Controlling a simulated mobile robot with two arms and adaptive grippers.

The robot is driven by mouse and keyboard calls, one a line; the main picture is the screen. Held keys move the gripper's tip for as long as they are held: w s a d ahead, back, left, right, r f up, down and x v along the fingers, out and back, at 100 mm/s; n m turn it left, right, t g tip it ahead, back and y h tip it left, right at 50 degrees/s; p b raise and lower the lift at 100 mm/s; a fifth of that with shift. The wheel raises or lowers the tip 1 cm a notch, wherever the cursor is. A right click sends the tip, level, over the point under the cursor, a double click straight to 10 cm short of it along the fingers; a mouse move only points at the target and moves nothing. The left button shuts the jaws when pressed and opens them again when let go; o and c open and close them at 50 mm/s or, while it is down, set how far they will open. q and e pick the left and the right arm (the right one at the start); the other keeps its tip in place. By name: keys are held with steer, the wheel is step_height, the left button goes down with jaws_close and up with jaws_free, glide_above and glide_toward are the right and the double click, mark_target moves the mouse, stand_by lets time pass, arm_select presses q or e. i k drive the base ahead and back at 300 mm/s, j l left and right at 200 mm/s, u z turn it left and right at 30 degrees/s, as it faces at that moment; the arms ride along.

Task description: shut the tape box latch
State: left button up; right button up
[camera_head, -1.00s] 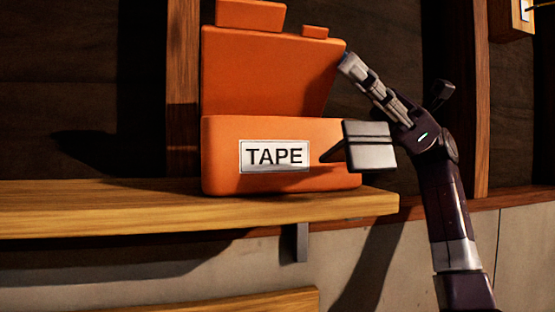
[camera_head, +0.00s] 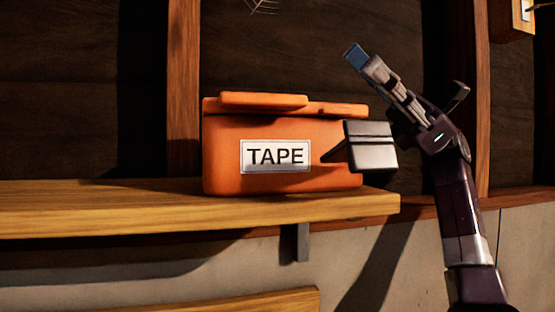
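The orange tape box (camera_head: 225,165), with a white TAPE label (camera_head: 275,156) on its front, stands upright on a wooden shelf. Its lid (camera_head: 212,107) is down over the box. An orange tab (camera_head: 263,100) lies along the lid's front edge, perhaps the latch; I cannot tell whether it is fastened. My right gripper (camera_head: 360,100) is open and empty at the box's right end. Its upper finger points up and left above the box; its grey lower pad overlaps the box's right front in view. I cannot tell if the pad touches the box. My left gripper is out of view.
The wooden shelf (camera_head: 100,208) has free room left of the box and ends a little right of it. A dark bracket (camera_head: 302,243) is below. Wall posts (camera_head: 183,80) stand behind, and a wooden box (camera_head: 510,18) is at the upper right.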

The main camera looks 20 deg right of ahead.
mark_target(367, 147)
steer(key=k+j, duration=0.5)
steer(key=k, duration=0.15)
steer(key=k+j, duration=0.5)
steer(key=k, duration=0.2)
